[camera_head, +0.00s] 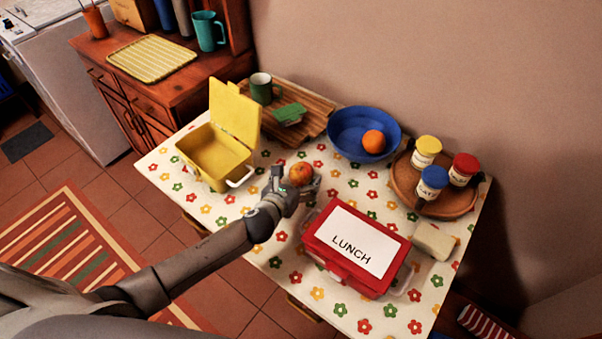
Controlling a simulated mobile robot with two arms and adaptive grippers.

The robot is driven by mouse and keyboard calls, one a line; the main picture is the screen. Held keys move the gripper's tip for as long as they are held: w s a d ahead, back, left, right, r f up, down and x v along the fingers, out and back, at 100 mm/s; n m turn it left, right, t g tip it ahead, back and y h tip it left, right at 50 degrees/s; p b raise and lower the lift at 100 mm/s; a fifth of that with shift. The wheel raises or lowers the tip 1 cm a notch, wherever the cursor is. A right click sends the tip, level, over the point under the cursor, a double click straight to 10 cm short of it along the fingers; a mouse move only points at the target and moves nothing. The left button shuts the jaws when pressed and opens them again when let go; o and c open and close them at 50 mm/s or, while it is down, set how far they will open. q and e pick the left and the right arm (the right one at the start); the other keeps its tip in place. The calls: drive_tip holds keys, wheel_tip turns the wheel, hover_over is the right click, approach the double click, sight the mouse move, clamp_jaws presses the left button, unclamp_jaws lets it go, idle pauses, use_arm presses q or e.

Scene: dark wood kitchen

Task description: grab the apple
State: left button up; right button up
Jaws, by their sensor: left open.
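The apple (301,173), orange-red, is on the flowered tablecloth near the middle of the table. My left gripper (295,182) is open, with its fingers right around the near side of the apple, one at the left and one at the right. Whether the fingers touch the apple cannot be told. My right gripper is not in view.
A yellow lunch box (217,157) stands open at the left. A red lunch box (318,234) labelled LUNCH lies close at the right. Behind are a wooden board (313,117) with a green mug (262,88), and a blue bowl (344,142) holding an orange (374,141). Jars (432,183) stand on a round tray (446,208).

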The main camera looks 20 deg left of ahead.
use_arm(q)
drive_tip(key=shift+w+f, duration=0.3)
drive_tip(key=shift+w, duration=0.35)
drive_tip(key=c, duration=1.2)
drive_tip(key=shift+r, duration=0.1)
